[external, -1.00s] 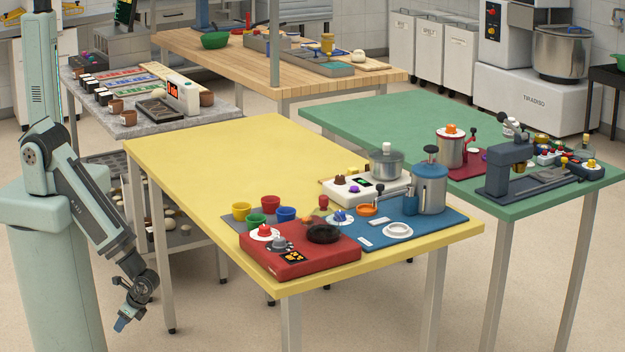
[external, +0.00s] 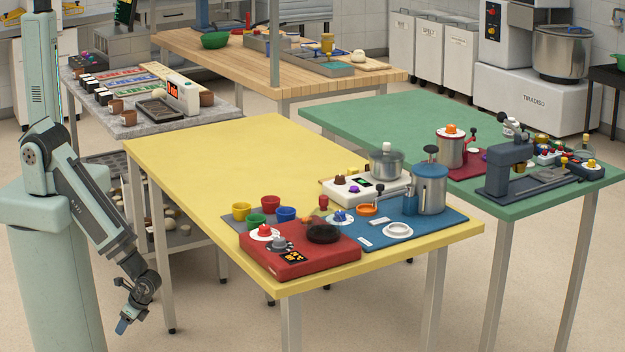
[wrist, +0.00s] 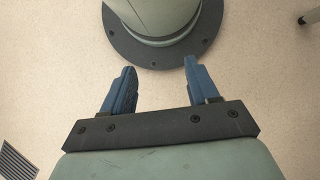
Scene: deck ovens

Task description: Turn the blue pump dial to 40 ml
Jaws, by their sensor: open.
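The blue pump (external: 430,188), a cylinder with a black knob on top and a spout at its left, stands on a blue mat (external: 440,228) at the right end of the yellow table. A small blue dial (external: 340,217) sits at the mat's left side; its setting is too small to read. My gripper (external: 122,327) hangs low at the left, beside my base and well away from the table. In the wrist view my gripper (wrist: 157,85) has its two blue fingers apart with nothing between them, over the floor.
A red unit (external: 300,250) with knobs and a black dish is at the yellow table's front corner. Coloured cups (external: 270,202) and a white scale-like unit (external: 366,186) with a pot stand nearby. The yellow table's (external: 215,165) left and back are clear. A green table (external: 380,118) is behind.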

